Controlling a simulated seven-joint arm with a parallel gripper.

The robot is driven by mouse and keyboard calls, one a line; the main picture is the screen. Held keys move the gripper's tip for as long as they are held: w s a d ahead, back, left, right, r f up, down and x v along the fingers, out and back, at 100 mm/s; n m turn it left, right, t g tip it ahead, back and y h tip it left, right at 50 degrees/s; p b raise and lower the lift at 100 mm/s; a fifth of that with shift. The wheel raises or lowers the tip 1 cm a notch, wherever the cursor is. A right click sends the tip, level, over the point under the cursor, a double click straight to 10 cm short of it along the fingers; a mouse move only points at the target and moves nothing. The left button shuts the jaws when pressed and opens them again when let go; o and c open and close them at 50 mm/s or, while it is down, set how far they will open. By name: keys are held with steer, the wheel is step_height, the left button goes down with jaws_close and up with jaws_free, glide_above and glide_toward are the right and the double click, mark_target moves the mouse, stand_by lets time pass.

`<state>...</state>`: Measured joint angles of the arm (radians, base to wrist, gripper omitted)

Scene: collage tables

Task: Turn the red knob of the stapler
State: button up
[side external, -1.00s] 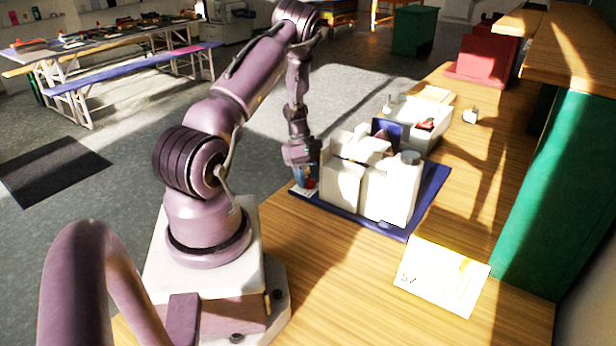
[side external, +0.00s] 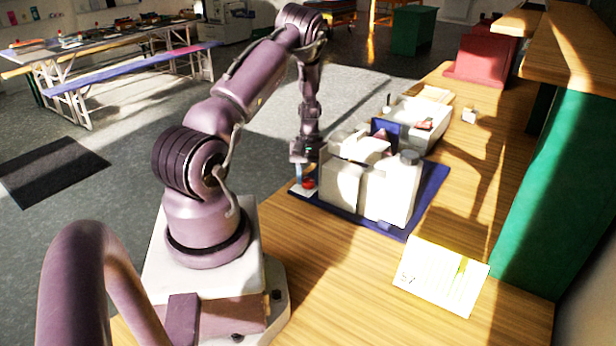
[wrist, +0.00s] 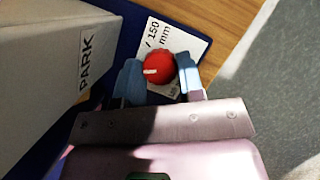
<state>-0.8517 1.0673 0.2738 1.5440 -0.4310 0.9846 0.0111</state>
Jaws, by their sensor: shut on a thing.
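The stapler (side external: 375,193) is a white, blocky machine on a dark blue base near the table's left edge. Its red knob (wrist: 155,64) is round with a pale pointer mark and sits on a white label plate reading "150 mm". The knob also shows in the side view (side external: 310,183), partly hidden by my fingers. My gripper (wrist: 160,75) points down over it, its two blue fingers shut on the knob from either side. A "PARK" label (wrist: 85,70) is on the white housing to the left in the wrist view.
A second white device (side external: 425,112) stands behind the stapler. A sheet of paper (side external: 442,275) lies in front on the wooden table (side external: 300,265). A green panel (side external: 545,190) rises at the right. The floor lies beyond the table's left edge.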

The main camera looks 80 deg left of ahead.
steer(key=shift+m, duration=0.6)
steer(key=shift+r+g, duration=0.1)
steer(key=shift+g, duration=0.2)
steer(key=o, duration=0.9)
steer(key=v, duration=1.3)
steer(key=shift+d, duration=0.15)
